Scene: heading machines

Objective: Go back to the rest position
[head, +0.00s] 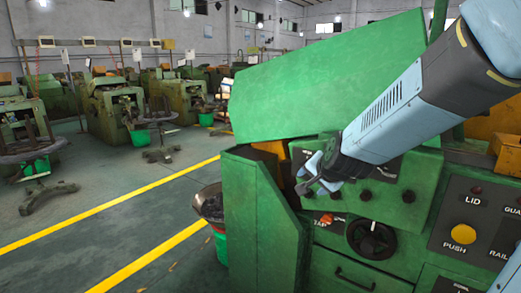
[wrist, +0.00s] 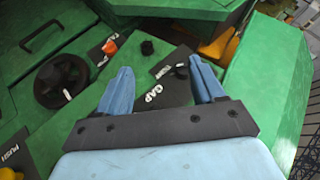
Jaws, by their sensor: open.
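My gripper (head: 311,182) is in front of the green heading machine's control panel (head: 407,207), near its left end. In the wrist view, the two blue fingers of my gripper (wrist: 160,82) stand apart with nothing between them. Beyond them is the panel with a black knob (wrist: 147,47), an orange-red switch (wrist: 109,47) and a label reading GAP. In the head view my arm comes in from the upper right and hides part of the panel and machine.
The raised green lid (head: 315,85) leans behind my arm. A yellow push button (head: 463,234) and black handwheel (head: 371,240) are on the machine front. A dark bowl (head: 209,205) stands left of the machine. Open floor with yellow lines (head: 120,275) lies left; more machines (head: 110,110) stand behind.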

